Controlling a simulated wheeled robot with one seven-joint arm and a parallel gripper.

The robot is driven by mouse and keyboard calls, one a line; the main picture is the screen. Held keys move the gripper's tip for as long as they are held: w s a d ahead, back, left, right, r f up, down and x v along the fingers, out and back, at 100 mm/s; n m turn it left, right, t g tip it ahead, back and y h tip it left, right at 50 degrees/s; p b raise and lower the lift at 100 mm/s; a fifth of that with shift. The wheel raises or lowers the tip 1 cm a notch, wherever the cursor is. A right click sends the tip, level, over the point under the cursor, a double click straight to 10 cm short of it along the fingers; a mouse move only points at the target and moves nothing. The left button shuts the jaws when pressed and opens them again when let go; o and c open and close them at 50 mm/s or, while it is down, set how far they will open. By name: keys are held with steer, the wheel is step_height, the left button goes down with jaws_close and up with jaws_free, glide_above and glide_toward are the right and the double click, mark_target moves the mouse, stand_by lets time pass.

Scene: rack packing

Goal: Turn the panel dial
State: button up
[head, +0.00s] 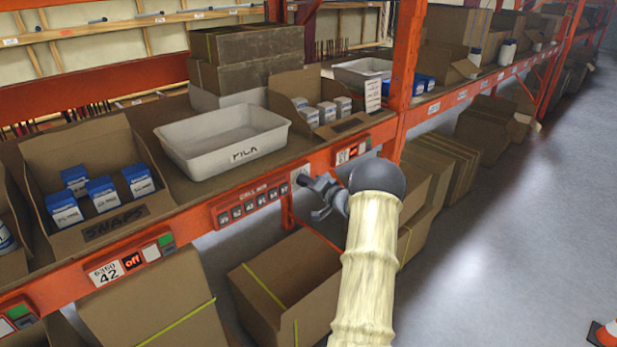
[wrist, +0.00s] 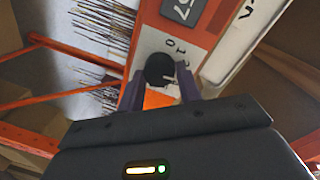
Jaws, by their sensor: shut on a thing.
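The panel dial (wrist: 159,69) is a round black knob on a pale plate (wrist: 150,40) with small printed marks, in the wrist view. My gripper (wrist: 160,84) has its two dark fingers on either side of the knob and is shut on it. In the head view my gripper (head: 316,188) reaches from the right to the front of the orange shelf beam. There the panel (head: 301,173) shows as a small pale patch and the knob is hidden by my fingers.
The orange beam (head: 190,229) carries a row of call buttons (head: 252,201) left of my gripper. A white tray (head: 185,145) marked PICK stands on the shelf above. Cardboard boxes (head: 290,275) sit below. An orange upright (head: 405,60) stands behind my arm. The aisle floor (head: 510,230) is open at right.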

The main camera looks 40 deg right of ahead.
steer(key=shift+m+p, duration=0.35)
steer(key=shift+m, duration=0.25)
steer(key=shift+f, duration=0.1)
steer(key=o, duration=1)
steer(key=s+d+r+b, duration=0.1)
steer(key=s+b, duration=0.5)
steer(key=s, duration=1.1)
steer(key=shift+s+d+r+b, duration=0.15)
steer(key=shift+r+b, duration=0.2)
